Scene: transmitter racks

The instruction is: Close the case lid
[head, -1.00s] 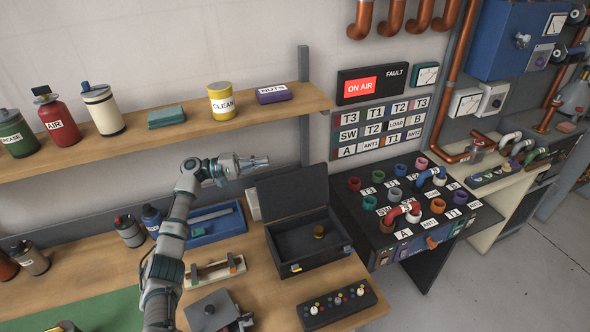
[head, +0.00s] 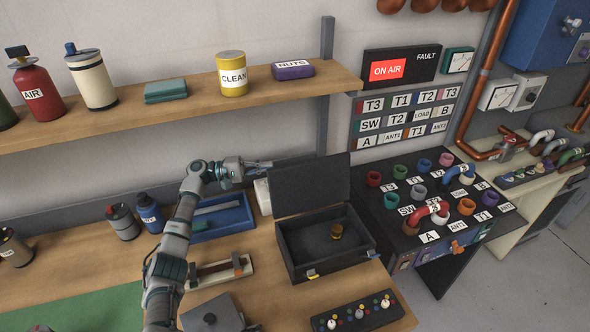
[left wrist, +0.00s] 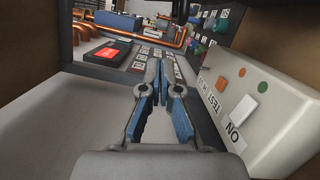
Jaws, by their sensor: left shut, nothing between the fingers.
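The dark case (head: 330,248) stands on the wooden bench with its lid (head: 311,185) raised upright at the back. A small brass-coloured part (head: 336,231) sits inside the case. My left gripper (head: 268,163) is shut and empty, pointing right behind the upper left part of the raised lid, close to the wall. Whether it touches the lid cannot be told. In the left wrist view my left gripper's blue-padded fingers (left wrist: 160,95) have their tips together. My right gripper is not in view.
A white box with a switch (left wrist: 240,105) stands close beside my left gripper. A wooden shelf (head: 190,105) with cans runs above. A blue tray (head: 222,218) lies left of the case, and a knob panel (head: 358,312) in front. The patch console (head: 440,210) stands to the right.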

